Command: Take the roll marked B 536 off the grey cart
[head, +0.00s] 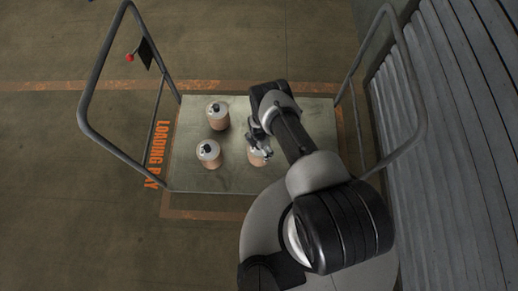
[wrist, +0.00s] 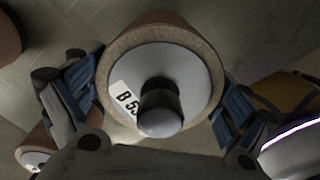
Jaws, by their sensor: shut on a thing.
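A copper-brown roll with a pale grey top, a dark knob and a white label stands between the fingers of my gripper (wrist: 157,98) in the wrist view. The label on this roll (wrist: 186,62) reads "B 5" and a partly hidden digit; the knob covers the rest. In the head view my gripper (head: 261,146) is over the right part of the grey cart (head: 190,178), partly covering the held roll (head: 257,159). I cannot tell whether the roll touches the deck.
Two similar rolls stand on the cart to the left, a far one (head: 219,121) and a nearer one (head: 209,158). Tall rails rise at the cart's left (head: 93,75) and right ends. A ribbed grey wall (head: 450,120) is at the right. Open floor lies left.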

